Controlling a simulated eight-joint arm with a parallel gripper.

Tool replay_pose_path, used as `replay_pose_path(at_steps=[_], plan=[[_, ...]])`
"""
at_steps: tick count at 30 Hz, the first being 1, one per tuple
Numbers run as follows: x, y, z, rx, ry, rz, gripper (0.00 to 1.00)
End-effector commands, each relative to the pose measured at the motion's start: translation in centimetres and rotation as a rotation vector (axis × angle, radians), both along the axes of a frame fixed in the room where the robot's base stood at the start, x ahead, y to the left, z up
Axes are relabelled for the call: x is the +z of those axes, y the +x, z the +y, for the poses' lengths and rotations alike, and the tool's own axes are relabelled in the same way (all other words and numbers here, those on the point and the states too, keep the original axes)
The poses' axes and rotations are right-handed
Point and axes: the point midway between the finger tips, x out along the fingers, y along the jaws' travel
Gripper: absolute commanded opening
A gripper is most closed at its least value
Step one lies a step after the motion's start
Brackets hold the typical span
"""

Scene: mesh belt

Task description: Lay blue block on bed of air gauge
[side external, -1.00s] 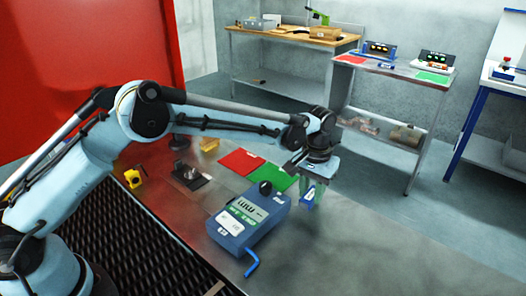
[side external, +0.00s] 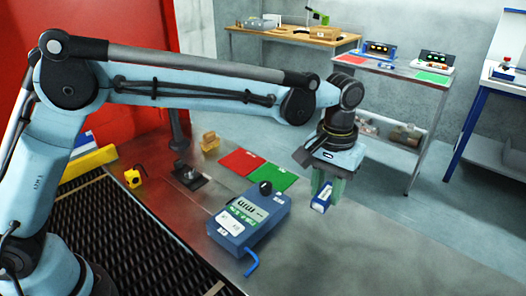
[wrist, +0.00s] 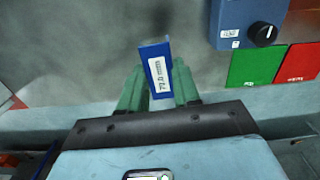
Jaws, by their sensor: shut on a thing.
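The blue block (side external: 321,199) has a white printed label and sits between the green fingers of my gripper (side external: 327,187), tilted in the side view. In the wrist view my gripper (wrist: 159,88) is shut on the block (wrist: 154,62), whose far end sticks out past the fingertips. The blue instrument with a display and black knob (side external: 240,226), which looks like the air gauge, lies on the bench left of my gripper. Its corner with the knob shows in the wrist view (wrist: 232,22). I cannot tell which surface is its bed.
Red (side external: 240,161) and green (side external: 272,179) pads lie behind the instrument. A dark plate with a metal fixture (side external: 188,176) and small yellow pieces (side external: 133,178) stand further left. A blue hose (side external: 252,262) sticks out in front. The bench right of my gripper is clear.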

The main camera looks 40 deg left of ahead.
Motion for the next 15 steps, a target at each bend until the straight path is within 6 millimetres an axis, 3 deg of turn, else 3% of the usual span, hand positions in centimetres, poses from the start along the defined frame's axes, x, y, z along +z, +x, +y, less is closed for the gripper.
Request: replay_pose_path(at_steps=[4, 7, 15], plan=[[0.8, -0.9, -0.1, 0.037, 0.000, 0.000, 0.00], [1.2, -1.5, 1.0, 0.135, 0.000, 0.000, 0.00], [2.3, -4.8, 7.4, 0.667, 0.000, 0.000, 0.00]])
